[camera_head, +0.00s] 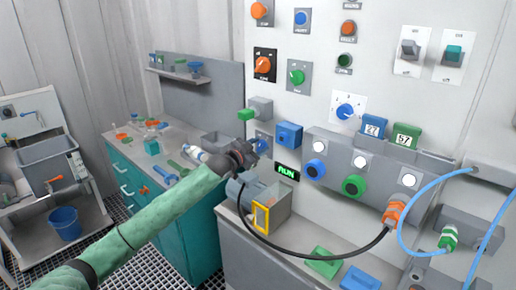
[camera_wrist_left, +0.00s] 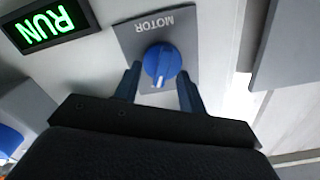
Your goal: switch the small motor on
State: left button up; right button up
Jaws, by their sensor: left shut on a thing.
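The blue rotary knob (camera_wrist_left: 162,62) sits on a grey plate marked MOTOR (camera_wrist_left: 128,28). My left gripper (camera_wrist_left: 159,75) has one finger on each side of this knob and is shut on it. In the head view my left gripper (camera_head: 248,152) reaches the wall panel and partly hides the knob. The RUN sign (camera_head: 287,171) is lit green; it also shows in the wrist view (camera_wrist_left: 46,24). The small motor (camera_head: 262,202), grey with a yellow-framed front, stands on the bench below the sign. My right gripper is not in view.
A black cable (camera_head: 310,257) runs from the motor to an orange connector (camera_head: 394,212). A blue box (camera_head: 289,135) juts from the panel right of my gripper. Other knobs and switches cover the panel. A teal bench (camera_head: 165,225) with loose items stands left.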

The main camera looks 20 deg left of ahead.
pick_arm(q)
jog(key=shift+m, duration=0.6)
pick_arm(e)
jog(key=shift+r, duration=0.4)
pick_arm(q)
jog(key=o, duration=1)
jog(key=shift+c, duration=0.2)
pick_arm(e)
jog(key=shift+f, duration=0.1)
pick_arm(q)
jog(key=shift+s+a+f, duration=0.15)
jog(key=shift+s+f, duration=0.05)
jog(key=shift+s, duration=0.3)
jog(key=b+v, duration=0.2)
jog(key=v, duration=0.4)
jog(key=shift+s, duration=0.35)
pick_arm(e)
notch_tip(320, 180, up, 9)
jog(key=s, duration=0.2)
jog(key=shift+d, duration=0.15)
pick_arm(q)
jog(key=shift+a+r, duration=0.1)
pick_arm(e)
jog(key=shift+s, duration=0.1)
